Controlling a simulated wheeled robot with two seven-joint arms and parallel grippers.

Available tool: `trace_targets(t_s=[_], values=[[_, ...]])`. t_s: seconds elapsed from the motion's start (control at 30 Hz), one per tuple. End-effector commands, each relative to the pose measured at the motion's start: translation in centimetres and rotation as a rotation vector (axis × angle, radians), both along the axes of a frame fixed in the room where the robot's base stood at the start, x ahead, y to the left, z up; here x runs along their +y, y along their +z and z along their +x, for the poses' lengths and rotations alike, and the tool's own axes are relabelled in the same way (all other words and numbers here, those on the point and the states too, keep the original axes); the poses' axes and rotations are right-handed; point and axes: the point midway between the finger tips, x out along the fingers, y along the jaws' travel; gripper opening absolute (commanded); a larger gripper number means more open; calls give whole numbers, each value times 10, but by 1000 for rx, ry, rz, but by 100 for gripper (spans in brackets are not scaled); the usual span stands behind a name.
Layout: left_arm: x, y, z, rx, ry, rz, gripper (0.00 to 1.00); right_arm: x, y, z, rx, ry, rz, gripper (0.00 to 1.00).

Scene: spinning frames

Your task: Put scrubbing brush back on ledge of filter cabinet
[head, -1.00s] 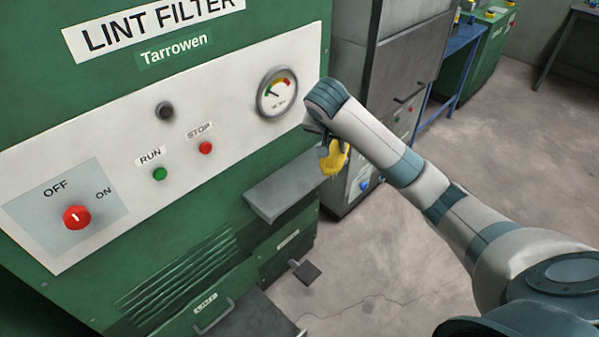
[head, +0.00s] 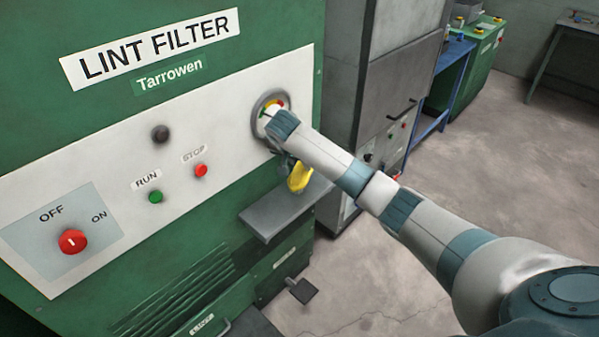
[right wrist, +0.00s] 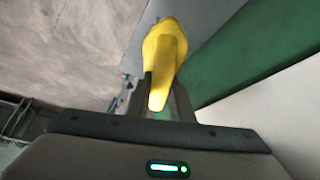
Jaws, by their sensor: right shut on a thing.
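The green filter cabinet (head: 200,215) carries a white panel and a grey ledge (head: 268,222) that juts out below the gauge. My right gripper (head: 291,168) is just above the right part of the ledge, shut on the yellow scrubbing brush (head: 300,179). In the right wrist view the brush (right wrist: 165,57) sits between the two fingers (right wrist: 163,100), with the grey ledge (right wrist: 205,20) behind it. The brush's bristles do not show, and I cannot tell whether it touches the ledge. My left gripper is not in view.
A gauge (head: 268,104) is partly hidden behind my right wrist. The red OFF/ON knob (head: 73,242), green RUN button (head: 155,197) and red STOP button (head: 200,170) are on the panel. A grey cabinet (head: 375,70) stands to the right. A pedal (head: 302,290) is near the floor.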

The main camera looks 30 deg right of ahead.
Motion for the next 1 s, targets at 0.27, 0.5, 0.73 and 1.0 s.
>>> trace_targets(t_s=[0.27, 0.5, 0.73, 1.0], values=[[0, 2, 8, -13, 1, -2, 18, 3, -5, 8, -1, 0, -1, 2], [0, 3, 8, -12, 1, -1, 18, 2, -6, 8, 0, 1, -1, 2], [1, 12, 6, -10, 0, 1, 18, 2, -28, 7, 3, 0, -2, 2], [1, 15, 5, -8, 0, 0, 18, 3, -45, 8, -1, 1, 0, 2]])
